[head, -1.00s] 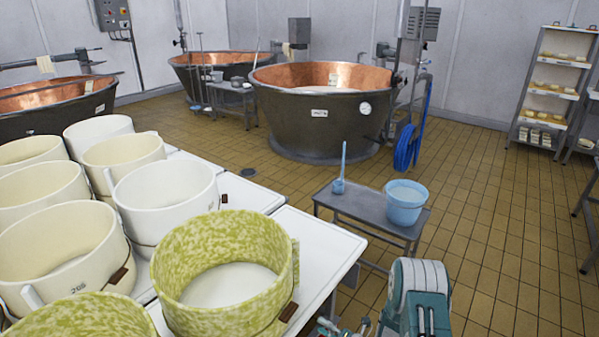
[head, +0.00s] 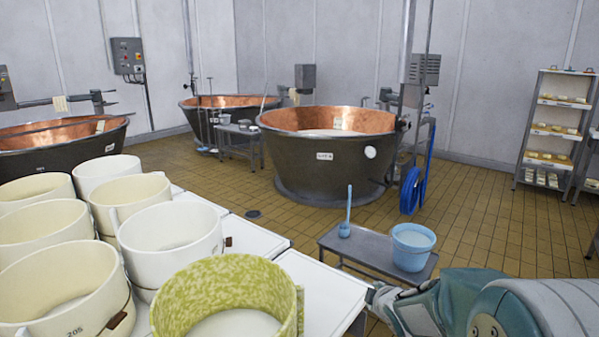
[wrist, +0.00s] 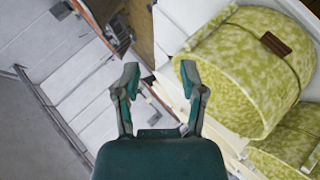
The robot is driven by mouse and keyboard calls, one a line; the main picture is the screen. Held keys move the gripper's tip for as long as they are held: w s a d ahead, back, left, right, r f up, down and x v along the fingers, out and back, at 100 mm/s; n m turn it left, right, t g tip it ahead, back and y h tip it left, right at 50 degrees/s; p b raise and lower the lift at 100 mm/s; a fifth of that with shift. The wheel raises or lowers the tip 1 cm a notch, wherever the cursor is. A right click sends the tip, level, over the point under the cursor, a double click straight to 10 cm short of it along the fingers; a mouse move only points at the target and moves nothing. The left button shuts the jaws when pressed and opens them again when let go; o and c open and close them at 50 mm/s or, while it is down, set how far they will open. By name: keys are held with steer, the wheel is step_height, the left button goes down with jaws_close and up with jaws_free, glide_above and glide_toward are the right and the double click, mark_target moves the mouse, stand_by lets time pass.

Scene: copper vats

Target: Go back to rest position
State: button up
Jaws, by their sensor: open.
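My gripper (wrist: 158,82) is open in the wrist view, with nothing between its two fingers. In that view it hangs beside the edge of the white table, left of a green-mottled cheese mould (wrist: 240,75). In the head view my arm reaches in from the lower right corner, and the gripper end (head: 385,300) shows small by the table's right edge. The green-mottled mould (head: 225,295) stands on the table there, left of my gripper and apart from it.
Several cream moulds (head: 65,275) fill the white table (head: 325,285) at left. A low metal bench (head: 365,250) holds a blue bucket (head: 412,247) and a blue ladle (head: 347,215). Copper vats (head: 325,165) stand behind. A shelf rack (head: 552,130) is at right. Tiled floor (head: 490,215) is clear at right.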

steer(key=s+r+m+g+h, duration=0.2)
steer(key=s+r+m, duration=0.6)
steer(key=s, duration=0.4)
steer(key=s+a+r+m+g, duration=0.1)
steer(key=s+m, duration=0.2)
steer(key=s, duration=0.6)
steer(key=s+a+r+m+g+y, duration=0.1)
steer(key=s+m+g, duration=0.1)
steer(key=s, duration=0.8)
steer(key=shift+a+r+m, duration=0.25)
steer(key=shift+r+m, duration=0.1)
steer(key=shift+m, duration=0.25)
